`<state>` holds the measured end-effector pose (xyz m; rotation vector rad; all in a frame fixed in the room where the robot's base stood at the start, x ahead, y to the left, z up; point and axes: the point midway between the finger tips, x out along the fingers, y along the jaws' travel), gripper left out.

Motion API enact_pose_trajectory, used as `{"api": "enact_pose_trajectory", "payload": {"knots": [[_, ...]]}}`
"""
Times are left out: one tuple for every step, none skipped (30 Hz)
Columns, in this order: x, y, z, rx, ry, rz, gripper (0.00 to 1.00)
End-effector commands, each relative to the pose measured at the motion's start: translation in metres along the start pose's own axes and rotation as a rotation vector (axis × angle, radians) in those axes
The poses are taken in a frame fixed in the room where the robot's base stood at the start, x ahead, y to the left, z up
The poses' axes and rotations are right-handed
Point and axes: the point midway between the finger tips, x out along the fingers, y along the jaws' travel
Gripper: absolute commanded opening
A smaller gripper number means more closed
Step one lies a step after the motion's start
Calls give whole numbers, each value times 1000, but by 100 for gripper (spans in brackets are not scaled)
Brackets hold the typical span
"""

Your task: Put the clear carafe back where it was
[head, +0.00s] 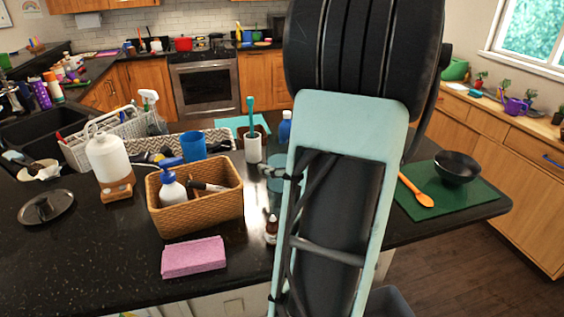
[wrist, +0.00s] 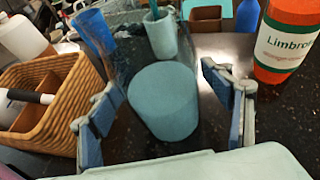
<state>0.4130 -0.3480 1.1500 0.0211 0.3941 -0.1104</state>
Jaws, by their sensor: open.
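The clear carafe (wrist: 125,50) stands in the middle of the wrist view, see-through, with a pale teal round part (wrist: 165,100) low in it. My gripper (wrist: 165,112) is open, with one blue-grey finger at the left of the carafe and the other at its right. A gap shows on the right side; contact on the left is hard to tell. In the head view my arm covers most of this spot.
A wicker basket (wrist: 50,85), also in the head view (head: 197,212), is close at left. An orange labelled bottle (wrist: 287,40) is close at right. A cup with a brush (head: 253,149) stands behind. A pink sponge (head: 193,257) lies in front.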

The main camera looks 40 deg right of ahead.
Motion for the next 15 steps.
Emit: {"api": "enact_pose_trajectory", "payload": {"knots": [[-2,0,4,0,0,0,73],[-3,0,5,0,0,-1,73],[-9,-1,3,-1,-1,-4,73],[-14,-2,3,-1,0,-5,73],[-20,-2,3,0,-1,-7,73],[-28,-1,3,-1,-1,-5,73],[-35,-1,3,-1,-2,-6,73],[-42,-2,3,-1,-2,-7,73],[-52,-2,3,-2,-2,-6,73],[-59,-2,3,-2,-2,-7,73],[-65,-1,3,-1,-2,-6,73],[-74,-1,3,-1,-2,-5,73],[-80,-1,3,-2,-2,-5,73],[-86,-1,3,-2,-2,-5,73],[-93,-1,3,0,-1,-5,73]]}}
